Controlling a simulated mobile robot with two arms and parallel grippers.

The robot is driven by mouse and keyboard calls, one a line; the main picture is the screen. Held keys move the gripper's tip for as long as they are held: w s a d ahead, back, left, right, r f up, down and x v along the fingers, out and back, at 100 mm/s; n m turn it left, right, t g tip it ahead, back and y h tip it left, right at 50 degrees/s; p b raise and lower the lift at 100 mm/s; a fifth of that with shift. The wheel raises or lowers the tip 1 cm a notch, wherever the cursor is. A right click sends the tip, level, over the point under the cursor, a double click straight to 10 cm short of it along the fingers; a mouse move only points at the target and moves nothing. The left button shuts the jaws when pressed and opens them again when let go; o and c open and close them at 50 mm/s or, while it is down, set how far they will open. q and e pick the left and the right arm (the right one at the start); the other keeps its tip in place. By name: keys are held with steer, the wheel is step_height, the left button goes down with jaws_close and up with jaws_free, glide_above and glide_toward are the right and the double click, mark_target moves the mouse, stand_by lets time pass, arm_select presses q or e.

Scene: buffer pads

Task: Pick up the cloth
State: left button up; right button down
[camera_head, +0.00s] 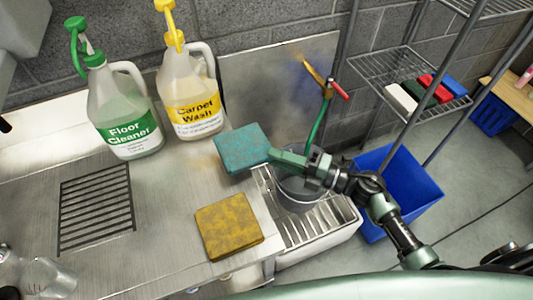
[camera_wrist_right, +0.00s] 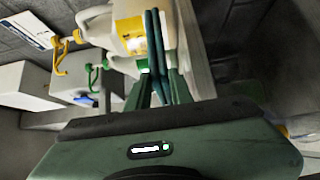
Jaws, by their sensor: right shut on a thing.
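A teal square cloth (camera_head: 243,148) is in the grip of my right gripper (camera_head: 272,156), which is shut on its right edge. The cloth stays flat and stiff, over the counter's back right part near the sink; I cannot tell whether it touches the counter. In the right wrist view the cloth (camera_wrist_right: 156,50) shows edge-on as a thin dark teal strip between the fingers of the right gripper (camera_wrist_right: 158,85). A second cloth, mustard yellow (camera_head: 229,226), lies flat on the counter in front of the teal one. My left gripper is not in view.
A Floor Cleaner jug (camera_head: 126,122) and a Carpet Wash jug (camera_head: 193,105) stand at the back of the metal counter (camera_head: 165,240). A grey bucket (camera_head: 298,190) stands in the sink under my right gripper. A blue bin (camera_head: 410,185) and wire rack (camera_head: 375,65) are right.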

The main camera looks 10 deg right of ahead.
steer(key=s+d+r+p, duration=0.2)
steer(key=s+d+r, duration=0.1)
steer(key=s+d, duration=0.2)
steer(key=shift+d, duration=1.1)
